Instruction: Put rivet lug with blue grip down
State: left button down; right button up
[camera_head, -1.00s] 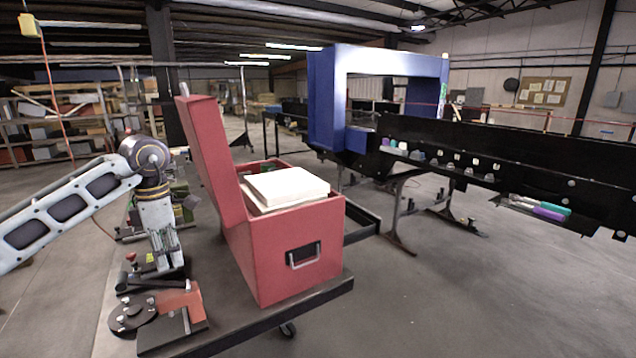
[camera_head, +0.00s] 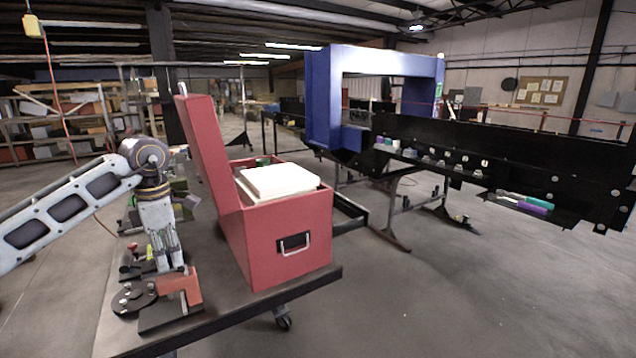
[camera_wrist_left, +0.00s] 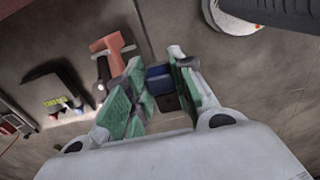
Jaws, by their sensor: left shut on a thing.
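My left gripper (camera_head: 172,262) points down over the cart top, close behind the orange-red part on a dark base in the head view. In the left wrist view its green-padded fingers (camera_wrist_left: 155,92) are shut on a small piece with a blue top and a dark lower part (camera_wrist_left: 159,80), which looks like the rivet lug with blue grip. The fingers hide part of it, and I cannot make it out in the head view. I cannot tell whether it touches the cart top. My right gripper is not in view.
An orange-red part (camera_head: 183,282) and a round dark tool (camera_head: 134,297) are near the gripper on the cart (camera_head: 235,315). A red open box (camera_head: 262,245) holding white slabs (camera_head: 278,181) stands to the right. Beyond are a blue detector arch (camera_head: 323,100) and black conveyor (camera_head: 510,160).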

pick_arm(q)
jog(key=shift+s, duration=0.1)
jog(key=shift+s+d+r, duration=0.1)
jog(key=shift+s+d, duration=0.05)
jog(key=shift+s, duration=0.05)
jog(key=shift+w+m, duration=0.2)
jog(key=shift+m, duration=1.1)
jog(key=w+d+f+m+b, duration=0.1)
jog(key=w+d+f+m, duration=0.15)
jog(key=m, duration=0.75)
jog(key=w+d+f+m, duration=0.2)
jog(key=w+f+m, duration=0.2)
jog(key=m, duration=0.6)
jog(key=s+d+f+m+b, duration=0.1)
jog(key=s+d+f+b, duration=0.1)
jog(key=f, duration=0.9)
jog(key=s+d+f+b, duration=0.1)
jog(key=s+d+f, duration=0.3)
jog(key=f, duration=0.8)
jog(key=shift+s+d+f+m+b, duration=0.3)
jog(key=shift+s+m+b, duration=0.1)
jog(key=shift+s, duration=0.55)
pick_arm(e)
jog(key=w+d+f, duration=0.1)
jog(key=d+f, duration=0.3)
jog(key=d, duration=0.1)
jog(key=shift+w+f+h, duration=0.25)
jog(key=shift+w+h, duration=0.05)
